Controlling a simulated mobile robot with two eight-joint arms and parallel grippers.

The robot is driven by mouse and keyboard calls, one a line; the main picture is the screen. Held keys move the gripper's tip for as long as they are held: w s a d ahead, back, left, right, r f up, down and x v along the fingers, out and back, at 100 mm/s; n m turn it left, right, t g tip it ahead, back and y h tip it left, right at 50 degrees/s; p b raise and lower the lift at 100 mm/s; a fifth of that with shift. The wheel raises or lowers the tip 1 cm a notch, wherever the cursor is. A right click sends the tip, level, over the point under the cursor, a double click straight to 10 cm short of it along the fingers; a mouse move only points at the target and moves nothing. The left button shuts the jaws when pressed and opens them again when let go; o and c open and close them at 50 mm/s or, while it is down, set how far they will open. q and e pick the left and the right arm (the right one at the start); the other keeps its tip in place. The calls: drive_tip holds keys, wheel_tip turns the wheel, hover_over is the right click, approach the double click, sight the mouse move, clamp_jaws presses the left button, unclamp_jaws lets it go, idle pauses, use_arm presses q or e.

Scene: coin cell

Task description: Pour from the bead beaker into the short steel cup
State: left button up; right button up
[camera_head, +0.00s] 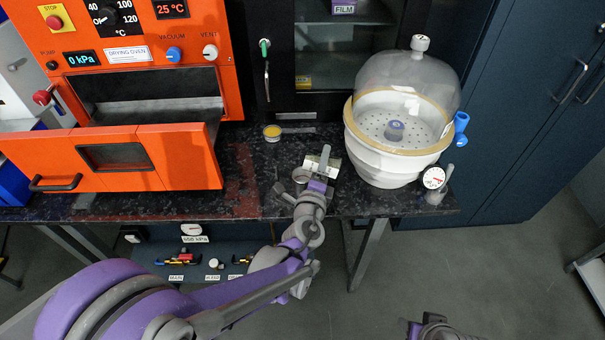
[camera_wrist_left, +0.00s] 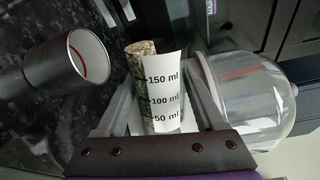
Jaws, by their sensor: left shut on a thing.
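My left gripper (camera_head: 323,163) is over the front part of the counter, shut on the bead beaker (camera_wrist_left: 165,95). The beaker is clear, with a white scale marked 50, 100 and 150 ml. It is tipped well over onto its side; tan speckled beads (camera_wrist_left: 140,65) lie along its lower wall and reach toward the mouth. The short steel cup (camera_wrist_left: 65,65) stands beside the beaker's mouth and lower down, apart from it in the left wrist view. A red line shows on its pale inner wall; its bottom is hidden. I cannot make the cup out surely in the head view.
A white desiccator (camera_head: 385,160) with a clear dome stands right of my left gripper. An orange drying oven (camera_head: 150,155), its front flap lowered, is on the left. A small yellow-topped round thing (camera_head: 272,132) sits behind. Part of my right arm shows at the bottom edge.

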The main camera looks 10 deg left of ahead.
use_arm(q)
drive_tip(key=shift+a+r+n+p, duration=0.2)
drive_tip(key=shift+r+n+p, duration=0.2)
drive_tip(key=shift+n+p, duration=0.5)
idle(2.2)
drive_tip(key=shift+a+f+n, duration=0.2)
drive_tip(key=shift+f+n, duration=0.05)
drive_tip(key=shift+n, duration=0.25)
idle(1.4)
